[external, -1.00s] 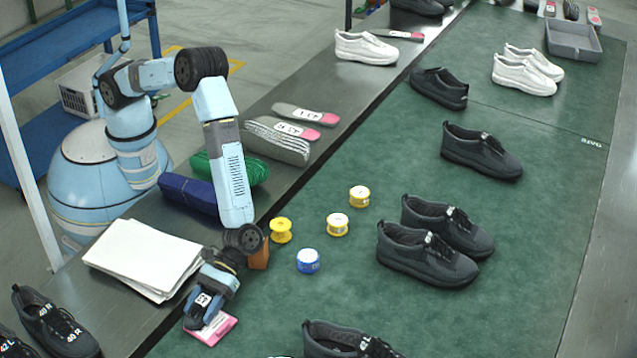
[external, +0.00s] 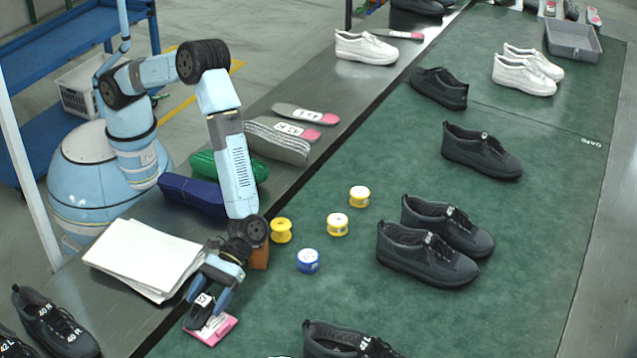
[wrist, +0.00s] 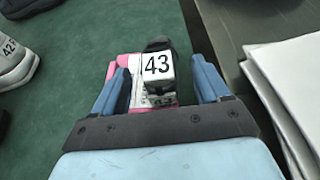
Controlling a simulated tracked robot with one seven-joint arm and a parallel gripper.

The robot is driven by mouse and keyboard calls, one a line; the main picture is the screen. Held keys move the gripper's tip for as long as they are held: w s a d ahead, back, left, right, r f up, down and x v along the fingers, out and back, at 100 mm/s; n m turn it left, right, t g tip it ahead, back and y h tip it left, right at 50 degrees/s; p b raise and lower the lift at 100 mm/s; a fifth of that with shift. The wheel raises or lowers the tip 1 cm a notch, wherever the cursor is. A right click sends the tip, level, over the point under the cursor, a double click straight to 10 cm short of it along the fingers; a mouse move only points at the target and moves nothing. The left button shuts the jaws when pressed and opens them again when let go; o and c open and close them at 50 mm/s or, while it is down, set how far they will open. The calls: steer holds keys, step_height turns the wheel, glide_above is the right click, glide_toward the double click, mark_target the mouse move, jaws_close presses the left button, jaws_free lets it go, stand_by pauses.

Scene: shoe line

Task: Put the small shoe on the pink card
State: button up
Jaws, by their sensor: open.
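The small shoe (external: 200,314) is dark with a white label, and sits on the pink card (external: 215,334) at the near edge of the green mat. In the wrist view the shoe (wrist: 158,44) shows a white tag reading 43, with parts of the pink card (wrist: 111,72) visible beside and below it. My gripper (external: 207,298) is open, just above and around the shoe. In the wrist view its blue fingers (wrist: 158,78) stand on either side of the shoe, with gaps visible. The shoe's underside and its contact with the card are hidden.
A stack of white sheets (external: 146,258) lies left of the card. An orange-brown block (external: 260,257), a blue spool (external: 308,261) and yellow spools (external: 281,231) stand behind and right. Dark shoes (external: 428,254) occupy the mat's right side. Clear green mat lies right of the card.

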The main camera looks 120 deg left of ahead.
steer(key=v, duration=0.4)
steer(key=shift+a+r, duration=0.25)
steer(key=shift+a, duration=0.05)
steer(key=w+a+r+n+t+y, duration=0.2)
steer(key=w+a+r+n+t, duration=0.15)
steer(key=a+r+n, duration=0.5)
steer(key=w+a+r+n+t+y, duration=0.25)
steer(key=a+r+n+t, duration=0.2)
steer(key=r, duration=0.65)
steer(key=s+a+r+n+t+y, duration=0.3)
steer(key=s+a+r+n+y, duration=0.4)
steer(key=a+r+n, duration=0.7)
steer(key=s+a+r+n+g+y, duration=0.1)
steer(key=s+a+r+n, duration=0.1)
steer(key=s+a+n, duration=0.4)
steer(key=s+a+r+n+y, duration=0.15)
steer(key=s+n, duration=0.25)
steer(key=s, duration=0.4)
steer(key=s+a+r+n+g+y, duration=0.1)
steer(key=s+a+r+n, duration=0.1)
steer(key=s+a+n, duration=0.4)
steer(key=s+f+n+g+h, duration=0.1)
steer(key=s+f+n+g, duration=0.2)
steer(key=s+n, duration=0.8)
steer(key=s, duration=1.2)
steer(key=shift+d+f+h, duration=0.25)
steer(key=shift+h, duration=0.05)
